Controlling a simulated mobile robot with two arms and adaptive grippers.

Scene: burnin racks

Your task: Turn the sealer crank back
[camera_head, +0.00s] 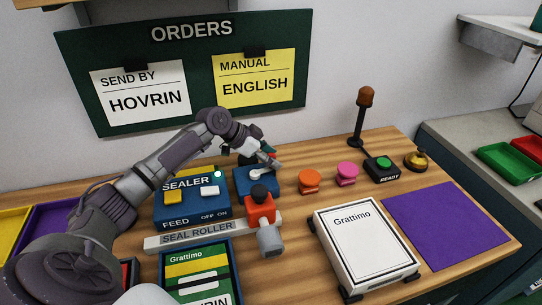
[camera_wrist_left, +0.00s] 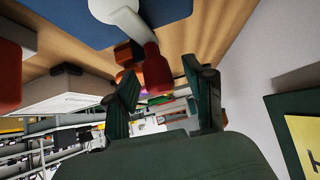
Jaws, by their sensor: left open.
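The blue sealer (camera_head: 192,205) stands on the wooden bench, with FEED and OFF ON markings and a lit green lamp. Beside it is a blue crank housing (camera_head: 243,187) with a pale crank arm (camera_head: 264,174). In the left wrist view, the crank arm (camera_wrist_left: 122,18) ends in a red handle (camera_wrist_left: 157,72). My left gripper (camera_head: 268,157) is above the housing, by the handle end. The left wrist view shows this gripper (camera_wrist_left: 163,88) open, with the red handle appearing between its fingertips. Contact cannot be told. My right gripper is not in view.
Orange (camera_head: 310,181) and pink (camera_head: 347,174) stamps stand to the right. A Grattimo box (camera_head: 365,244) lies near the front, beside a purple mat (camera_head: 445,228). The orders board (camera_head: 200,65) is behind.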

